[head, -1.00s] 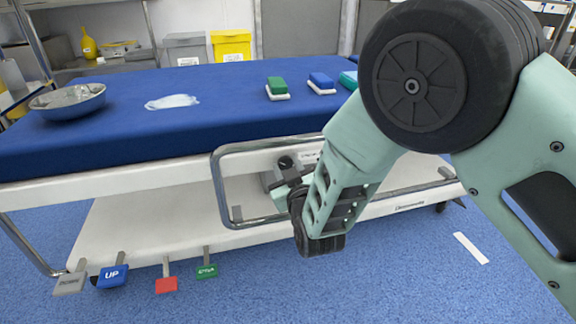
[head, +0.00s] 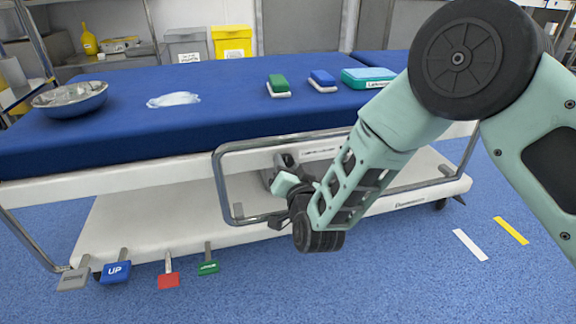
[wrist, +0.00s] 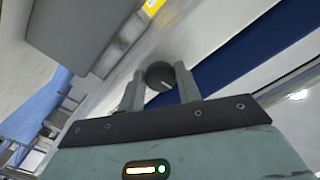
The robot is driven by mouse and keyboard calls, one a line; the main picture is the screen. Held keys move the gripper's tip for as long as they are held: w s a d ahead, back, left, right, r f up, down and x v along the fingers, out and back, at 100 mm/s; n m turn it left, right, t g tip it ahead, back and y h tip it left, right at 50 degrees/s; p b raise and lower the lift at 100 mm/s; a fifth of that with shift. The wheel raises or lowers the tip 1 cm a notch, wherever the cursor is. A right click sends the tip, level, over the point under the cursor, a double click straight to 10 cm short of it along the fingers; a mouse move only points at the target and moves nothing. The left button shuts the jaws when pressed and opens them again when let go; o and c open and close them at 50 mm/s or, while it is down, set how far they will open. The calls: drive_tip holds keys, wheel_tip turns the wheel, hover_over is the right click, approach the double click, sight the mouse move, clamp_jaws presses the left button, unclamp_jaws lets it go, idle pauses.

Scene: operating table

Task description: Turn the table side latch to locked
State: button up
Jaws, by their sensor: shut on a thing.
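The latch is a dark round knob (wrist: 160,75) with a pale line on its face, on the table's side. In the wrist view it sits between the two grey fingers of my gripper (wrist: 160,88), which are shut on it. The line on the knob is slanted; no lock markings are readable. In the head view my gripper (head: 284,164) is at the grey latch housing (head: 267,178), under the bed edge behind the side rail. It hides most of the knob there.
The metal side rail (head: 219,185) loops around the latch area, close to my wrist. A metal bowl (head: 70,100) and sponges lie on the blue mattress (head: 220,115).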

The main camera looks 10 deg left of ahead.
drive_tip(key=shift+m, duration=0.7)
drive_tip(key=shift+d, duration=0.1)
drive_tip(key=o, duration=1)
drive_tip(key=shift+c, duration=0.2)
drive_tip(key=shift+s, duration=0.1)
drive_tip(key=p+v, duration=0.5)
drive_tip(key=v, duration=1.2)
drive_tip(key=shift+p, duration=0.3)
